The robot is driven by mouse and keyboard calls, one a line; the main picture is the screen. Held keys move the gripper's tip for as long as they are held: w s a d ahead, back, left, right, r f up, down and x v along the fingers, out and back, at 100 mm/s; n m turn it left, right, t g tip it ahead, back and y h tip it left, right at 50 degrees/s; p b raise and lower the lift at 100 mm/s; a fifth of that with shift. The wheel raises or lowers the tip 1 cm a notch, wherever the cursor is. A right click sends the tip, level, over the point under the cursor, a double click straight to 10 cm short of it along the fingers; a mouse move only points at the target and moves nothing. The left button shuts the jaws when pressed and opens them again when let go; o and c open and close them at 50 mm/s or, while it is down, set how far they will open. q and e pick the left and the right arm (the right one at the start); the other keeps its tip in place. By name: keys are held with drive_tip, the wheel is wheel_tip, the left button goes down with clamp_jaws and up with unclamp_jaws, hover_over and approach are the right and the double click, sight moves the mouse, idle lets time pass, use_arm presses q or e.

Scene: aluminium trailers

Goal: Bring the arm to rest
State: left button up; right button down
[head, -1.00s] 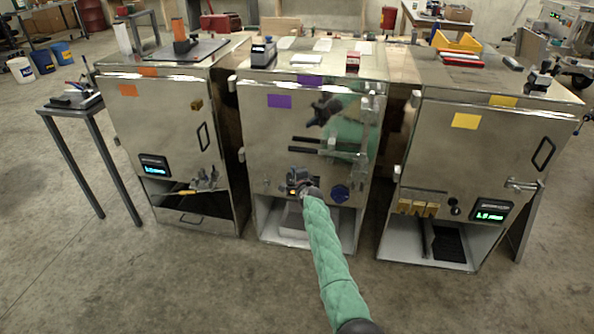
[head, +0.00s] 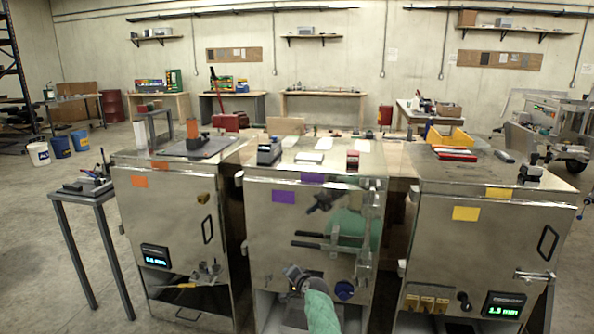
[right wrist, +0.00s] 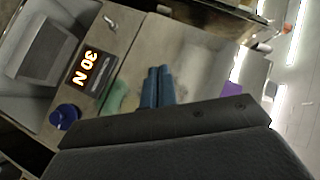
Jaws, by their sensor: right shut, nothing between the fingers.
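My right arm, in a green quilted sleeve (head: 320,313), reaches in from the bottom of the head view. My right gripper (head: 294,274) is in front of the lower part of the middle metal cabinet (head: 270,238), left of its blue knob (head: 344,290). In the right wrist view its blue fingers (right wrist: 157,72) are together and hold nothing. Beside them are a lit display reading "30 N" (right wrist: 88,68) and the blue knob (right wrist: 65,117). Whether the fingers touch the cabinet front is unclear. My left gripper is not in view.
A left cabinet (head: 175,225) and a right cabinet (head: 475,240) flank the middle one, with narrow gaps. Small tools and boxes lie on their tops. A small side table (head: 85,190) stands at left. The cabinet front is shiny and mirrors my arm.

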drive_tip(key=s+d+r+n+g+h, duration=0.1)
drive_tip(key=s+d+r+n+g, duration=0.1)
drive_tip(key=s+d+r+n, duration=0.3)
drive_tip(key=s+d+f+n+g+h, duration=0.15)
drive_tip(key=s+d+f, duration=0.25)
drive_tip(key=s+f, duration=0.4)
drive_tip(key=s+d+f+n+g+h, duration=0.15)
drive_tip(key=s+d+f, duration=0.35)
drive_tip(key=s, duration=0.5)
drive_tip(key=s+d+f+g, duration=0.2)
drive_tip(key=s+f, duration=0.6)
drive_tip(key=s, duration=0.7)
drive_tip(key=s+d+f+g+h, duration=0.1)
drive_tip(key=s+d+f+g, duration=0.1)
drive_tip(key=s+f, duration=0.7)
drive_tip(key=s+d+f+g+h, duration=0.1)
drive_tip(key=s+f, duration=0.8)
drive_tip(key=s, duration=1.4)
drive_tip(key=shift+d+f+g, duration=0.2)
drive_tip(key=shift+d+g, duration=0.2)
drive_tip(key=shift+d, duration=0.05)
